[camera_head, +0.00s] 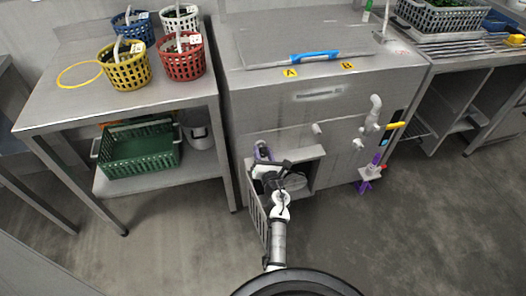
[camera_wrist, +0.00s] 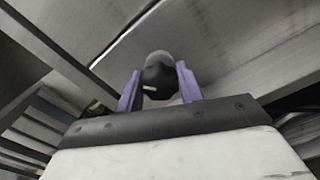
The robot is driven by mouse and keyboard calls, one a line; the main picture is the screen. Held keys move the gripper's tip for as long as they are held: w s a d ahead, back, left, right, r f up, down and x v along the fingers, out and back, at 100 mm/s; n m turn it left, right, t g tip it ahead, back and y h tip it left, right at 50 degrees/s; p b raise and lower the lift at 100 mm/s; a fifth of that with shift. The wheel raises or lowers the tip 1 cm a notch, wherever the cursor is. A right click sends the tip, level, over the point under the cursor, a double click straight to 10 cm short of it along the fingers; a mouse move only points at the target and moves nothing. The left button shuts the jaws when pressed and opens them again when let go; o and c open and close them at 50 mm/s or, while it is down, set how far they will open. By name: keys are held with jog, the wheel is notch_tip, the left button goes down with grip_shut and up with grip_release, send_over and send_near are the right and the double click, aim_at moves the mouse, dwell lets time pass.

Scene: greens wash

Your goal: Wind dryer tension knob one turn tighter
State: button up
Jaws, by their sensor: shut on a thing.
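The knob (camera_wrist: 158,84) is black with a short white mark and a grey rounded part behind it. It sits between the two purple fingers of my gripper (camera_wrist: 160,70) in the wrist view. My gripper is shut on it, one finger at each side. In the head view my gripper (camera_head: 262,152) reaches the upper left of an open compartment (camera_head: 312,168) in the front of the steel unit (camera_head: 345,110). The knob cannot be made out there, hidden by my gripper and arm.
A slatted door (camera_head: 257,218) hangs open left of my arm. Pipe fittings (camera_head: 373,112) and a yellow handle (camera_head: 396,125) stick out at the right. A purple stand (camera_head: 370,178) is beside the unit's lower right. A table (camera_head: 60,105) with several baskets stands left. The right floor is clear.

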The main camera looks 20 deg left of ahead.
jog(key=m+p, duration=0.1)
jog(key=m, duration=0.2)
jog(key=shift+r+m, duration=0.1)
jog(key=shift+m, duration=0.3)
jog(key=shift+m+p, duration=0.95)
jog(key=shift+m, duration=0.95)
jog(key=o, duration=1)
jog(key=v, duration=1.3)
jog(key=shift+s+d, duration=0.25)
jog(key=shift+s, duration=0.05)
